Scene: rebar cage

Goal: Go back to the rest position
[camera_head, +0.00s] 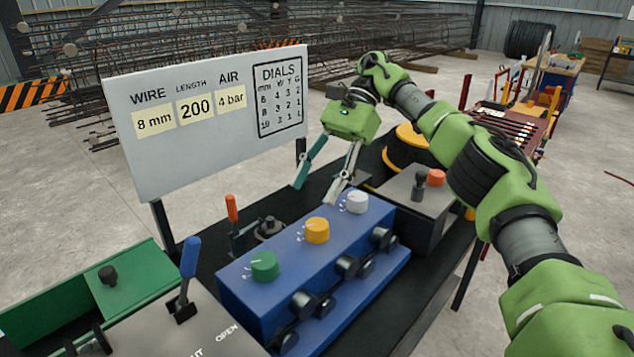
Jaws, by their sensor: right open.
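My right gripper (318,187) is open and empty. It hangs above the back edge of the blue dial box, in front of the white sign board's right end, with its fingertips apart and pointing down. The blue box (240,297) carries a green dial (265,266), a yellow dial (317,230) and a white dial (357,202). The fingertips appear close to the white dial, but I cannot tell the exact gap. My right arm (480,180) reaches in from the lower right. My left gripper is not in view.
A white sign board (150,165) stands behind the box. A blue lever (190,258), an orange lever (232,208) and a green tray (120,290) are at left. A grey box with a red button (436,177) is at right. Rebar bundles (200,45) lie behind.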

